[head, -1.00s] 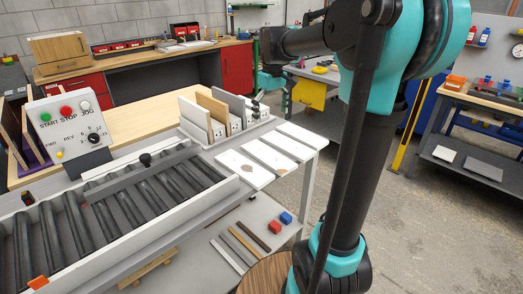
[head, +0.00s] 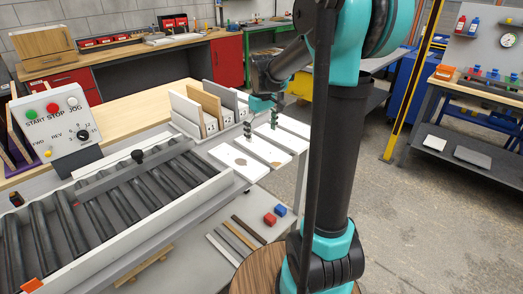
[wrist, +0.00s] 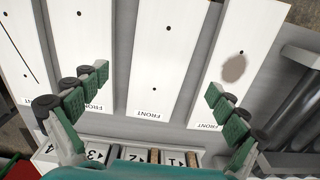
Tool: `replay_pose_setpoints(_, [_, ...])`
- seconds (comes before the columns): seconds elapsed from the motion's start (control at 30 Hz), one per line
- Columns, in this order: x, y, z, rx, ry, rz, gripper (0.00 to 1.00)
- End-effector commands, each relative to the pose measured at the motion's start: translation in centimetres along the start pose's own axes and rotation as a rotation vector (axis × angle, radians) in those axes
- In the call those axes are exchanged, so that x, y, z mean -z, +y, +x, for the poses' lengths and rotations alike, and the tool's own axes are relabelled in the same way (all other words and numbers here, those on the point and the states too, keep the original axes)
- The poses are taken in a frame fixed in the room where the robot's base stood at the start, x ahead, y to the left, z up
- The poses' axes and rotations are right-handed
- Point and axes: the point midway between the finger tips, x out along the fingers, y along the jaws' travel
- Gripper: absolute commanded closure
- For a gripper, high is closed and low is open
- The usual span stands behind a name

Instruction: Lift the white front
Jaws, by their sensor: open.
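Several white panels marked FRONT lie flat side by side; the nearest panel (head: 228,155) in the head view has a brown patch, and it also shows at the right of the wrist view (wrist: 222,95). A plain panel (wrist: 158,60) lies between my fingers in the wrist view. An upright white board (head: 187,111) stands in the slotted rack, beside a wooden board (head: 209,103) and a grey one (head: 227,98). My gripper (head: 262,124) is open and empty, fingers pointing down over the panels beside the rack. Its fingers also show spread in the wrist view (wrist: 157,83). I cannot tell its exact height.
A roller conveyor (head: 130,205) with a control box (head: 58,125) lies at the left. The rack's numbered labels (wrist: 135,155) show below the fingers in the wrist view. Red and blue blocks (head: 270,218) and strips lie on the lower shelf. Open floor is at the right.

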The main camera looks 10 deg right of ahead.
Motion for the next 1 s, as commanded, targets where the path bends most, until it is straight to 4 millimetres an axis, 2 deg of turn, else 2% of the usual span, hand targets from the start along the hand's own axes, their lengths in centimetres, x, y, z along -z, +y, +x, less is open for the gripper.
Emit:
replay_pose_setpoints(0.33, [0.0,-0.1,4.4,0.000,0.000,0.000,0.03])
replay_pose_setpoints(0.67, [-0.1,-0.1,5.0,0.000,0.000,0.000,0.03])
replay_pose_setpoints(1.0, [0.0,-0.1,5.0,0.000,0.000,0.000,0.45])
